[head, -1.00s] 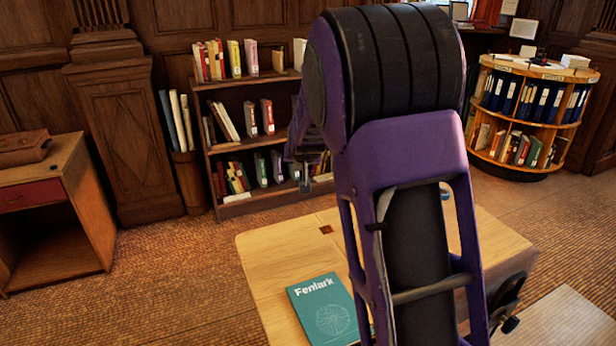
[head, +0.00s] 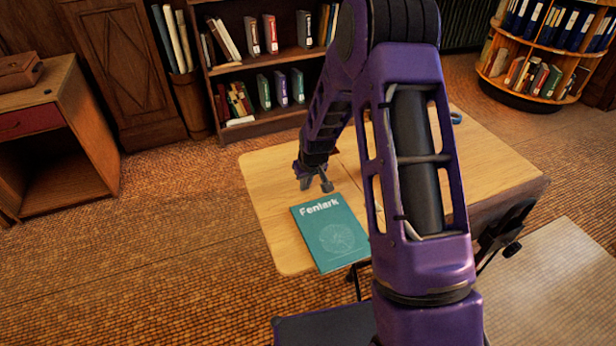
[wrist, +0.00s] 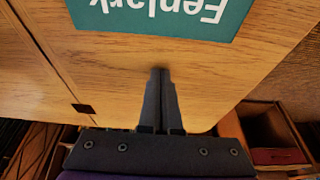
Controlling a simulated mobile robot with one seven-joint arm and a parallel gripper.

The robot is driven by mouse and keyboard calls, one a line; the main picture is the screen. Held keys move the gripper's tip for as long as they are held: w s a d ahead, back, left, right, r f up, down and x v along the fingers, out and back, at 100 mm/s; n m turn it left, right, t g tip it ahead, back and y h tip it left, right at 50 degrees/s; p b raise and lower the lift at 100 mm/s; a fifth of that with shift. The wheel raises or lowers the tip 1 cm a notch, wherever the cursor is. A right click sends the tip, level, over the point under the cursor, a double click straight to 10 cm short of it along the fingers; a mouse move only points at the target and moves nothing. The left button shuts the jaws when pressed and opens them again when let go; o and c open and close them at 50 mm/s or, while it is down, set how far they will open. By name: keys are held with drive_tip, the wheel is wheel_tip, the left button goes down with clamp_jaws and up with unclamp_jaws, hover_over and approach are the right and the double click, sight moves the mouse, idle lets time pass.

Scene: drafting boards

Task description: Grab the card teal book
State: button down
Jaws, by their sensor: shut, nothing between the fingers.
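The teal book (head: 331,232), with "Fenlark" in white and a pale line drawing on its cover, lies flat on the light wooden drafting table. Its near edge sits by the table's front edge. In the wrist view, part of the teal book (wrist: 165,14) shows upside down at the top. My gripper (head: 317,184) is over the table just beyond the book's top edge, apart from it. In the wrist view, my gripper's fingers (wrist: 161,72) are together with nothing between them, pointing toward the book over bare wood.
The drafting table (head: 272,185) has bare wood left of the book. A small blue round item (head: 456,117) is at its far right. A bookshelf (head: 262,125) stands behind, a desk (head: 60,110) at left, and a round book stand (head: 530,95) at right.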

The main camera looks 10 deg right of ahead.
sight(314, 204)
drive_tip(key=shift+s+d+r, duration=0.1)
drive_tip(key=shift+s+d, duration=0.15)
drive_tip(key=shift+s, duration=0.75)
drive_tip(key=shift+s+d+r, duration=0.1)
drive_tip(key=shift+s+d, duration=0.1)
drive_tip(key=shift+s, duration=0.8)
drive_tip(key=shift+s+d, duration=0.15)
drive_tip(key=shift+s, duration=0.55)
drive_tip(key=shift+s+d, duration=0.15)
drive_tip(key=shift+s, duration=0.55)
